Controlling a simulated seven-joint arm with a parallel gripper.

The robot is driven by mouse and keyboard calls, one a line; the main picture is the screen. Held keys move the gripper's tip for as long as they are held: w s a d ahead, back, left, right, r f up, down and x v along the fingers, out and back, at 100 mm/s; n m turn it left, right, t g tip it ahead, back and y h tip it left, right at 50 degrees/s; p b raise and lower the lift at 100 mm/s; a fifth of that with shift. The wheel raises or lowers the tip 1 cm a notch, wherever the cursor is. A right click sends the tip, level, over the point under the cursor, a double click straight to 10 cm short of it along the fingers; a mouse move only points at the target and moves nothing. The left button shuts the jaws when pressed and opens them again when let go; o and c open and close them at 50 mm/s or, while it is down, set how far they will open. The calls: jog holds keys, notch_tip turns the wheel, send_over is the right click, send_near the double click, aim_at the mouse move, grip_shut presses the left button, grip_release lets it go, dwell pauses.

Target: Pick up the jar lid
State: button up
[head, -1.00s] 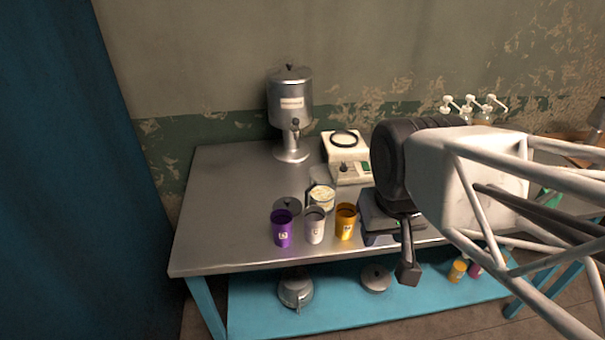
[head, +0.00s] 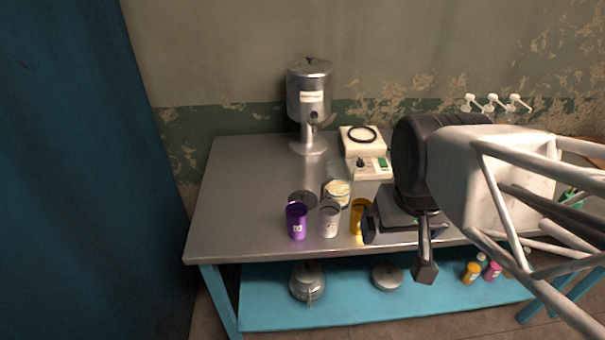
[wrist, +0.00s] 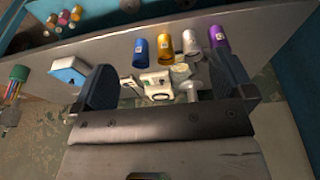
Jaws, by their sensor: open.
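A flat grey metal disc that looks like the jar lid (head: 302,199) lies on the metal table behind the purple cup (head: 297,222). A glass jar (head: 337,193) with pale contents stands just right of it. My gripper (head: 398,250) is open and empty at the table's front right, to the right of the lid and apart from it. One finger partly covers the yellow cup (head: 358,216). In the wrist view my gripper (wrist: 165,85) has its fingers wide apart, with the jar (wrist: 180,72) between them. I cannot make out the lid there.
A white cup (head: 329,219) stands between the purple and yellow ones; a blue cup (wrist: 141,50) shows in the wrist view. A steel dispenser (head: 310,100) and a white device (head: 364,150) stand behind. The table's left side (head: 235,205) is clear. Metal pots sit on the blue shelf (head: 345,310).

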jog(key=m+g+h, duration=0.1)
jog(key=m+g, duration=0.2)
jog(key=m, duration=1.5)
send_over(302, 193)
jog(key=f, duration=1.7)
jog(key=shift+s+a+f, duration=0.1)
jog(key=shift+s+a, duration=0.05)
jog(key=shift+a, duration=0.2)
jog(key=shift+w+a+f, duration=0.15)
jog(key=shift+w+f, duration=0.05)
jog(key=shift+d+f, duration=0.2)
jog(key=shift+f, duration=1.1)
